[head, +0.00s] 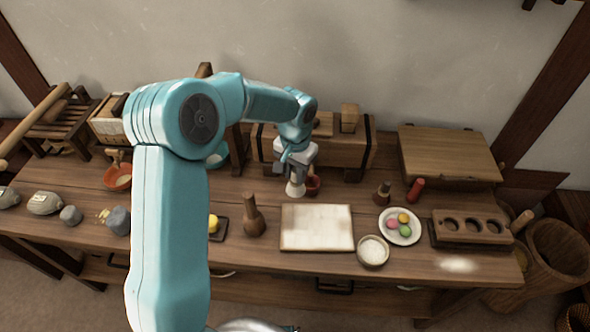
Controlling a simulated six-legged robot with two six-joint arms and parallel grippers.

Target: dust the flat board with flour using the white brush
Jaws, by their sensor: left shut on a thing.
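My left gripper (295,172) is shut on the white brush (296,189), whose pale flared end shows below the fingers. It is behind the flat board, close to a small red cup (313,184); I cannot tell whether they touch. The flat board (317,228) lies on the table with a pale, whitish top, slightly browner near its edges. A small bowl of white flour (373,251) stands just off its front right corner. My right gripper is not in view.
A plate (400,226) of coloured balls stands right of the board, near a block with round hollows (468,227). A wooden bottle (253,216) stands left. A wooden chest (345,148) is behind the gripper. A pale patch (458,265) marks the table's front right.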

